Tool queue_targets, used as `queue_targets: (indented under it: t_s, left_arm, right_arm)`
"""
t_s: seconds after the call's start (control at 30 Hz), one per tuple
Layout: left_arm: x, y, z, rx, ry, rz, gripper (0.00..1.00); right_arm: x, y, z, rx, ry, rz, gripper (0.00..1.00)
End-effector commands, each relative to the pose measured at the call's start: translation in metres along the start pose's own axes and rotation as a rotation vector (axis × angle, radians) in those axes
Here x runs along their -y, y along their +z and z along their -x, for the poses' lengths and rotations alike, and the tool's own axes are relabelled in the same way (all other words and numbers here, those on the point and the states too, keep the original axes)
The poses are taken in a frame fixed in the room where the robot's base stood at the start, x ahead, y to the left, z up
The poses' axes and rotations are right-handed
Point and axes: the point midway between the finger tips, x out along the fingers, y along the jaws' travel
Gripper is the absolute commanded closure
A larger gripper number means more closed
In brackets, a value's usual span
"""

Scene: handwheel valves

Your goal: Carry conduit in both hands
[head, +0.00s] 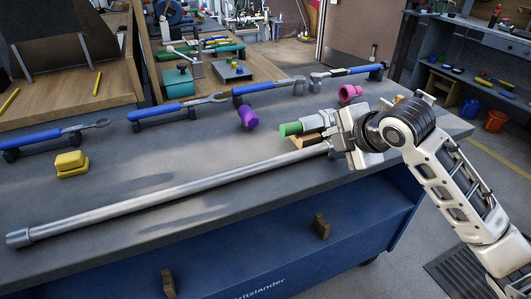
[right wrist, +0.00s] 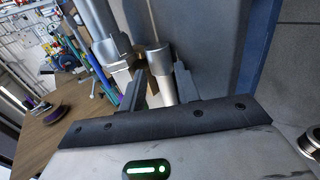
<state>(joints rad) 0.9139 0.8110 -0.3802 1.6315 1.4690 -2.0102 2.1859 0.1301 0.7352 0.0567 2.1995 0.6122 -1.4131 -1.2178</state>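The conduit (head: 180,190) is a long silver pipe lying diagonally across the grey bench top. A collar is at its near left end, and its right end reaches my right gripper (head: 338,142). In the right wrist view, the conduit's collared end (right wrist: 159,62) shows between the two fingers of that gripper (right wrist: 158,88). The fingers are apart, and a gap shows beside the pipe on the left, so the gripper looks open around it. Contact with the right finger is hard to tell. My left gripper is in neither view.
A green-ended metal tool (head: 291,129) and wooden piece lie beside the right gripper. A yellow block (head: 71,163), purple part (head: 248,117) and pink part (head: 349,93) sit behind the conduit. Blue-handled wrenches (head: 180,106) line the back. The bench front (head: 250,260) is blue.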

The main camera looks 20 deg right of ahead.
Motion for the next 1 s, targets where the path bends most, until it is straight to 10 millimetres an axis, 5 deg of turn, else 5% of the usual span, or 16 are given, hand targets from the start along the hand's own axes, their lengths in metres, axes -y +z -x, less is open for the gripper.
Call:
queue_targets:
  t_s: [0.03,0.63,1.0]
  left_arm:
    - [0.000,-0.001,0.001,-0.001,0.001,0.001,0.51]
    - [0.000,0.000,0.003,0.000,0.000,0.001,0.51]
    - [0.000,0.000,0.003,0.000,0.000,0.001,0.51]
  right_arm:
    - [0.017,-0.003,-0.007,-0.008,-0.052,-0.003,0.51]
    - [0.002,-0.001,0.074,0.001,-0.005,0.002,0.51]
    - [0.000,-0.002,0.084,0.002,0.002,0.002,0.51]
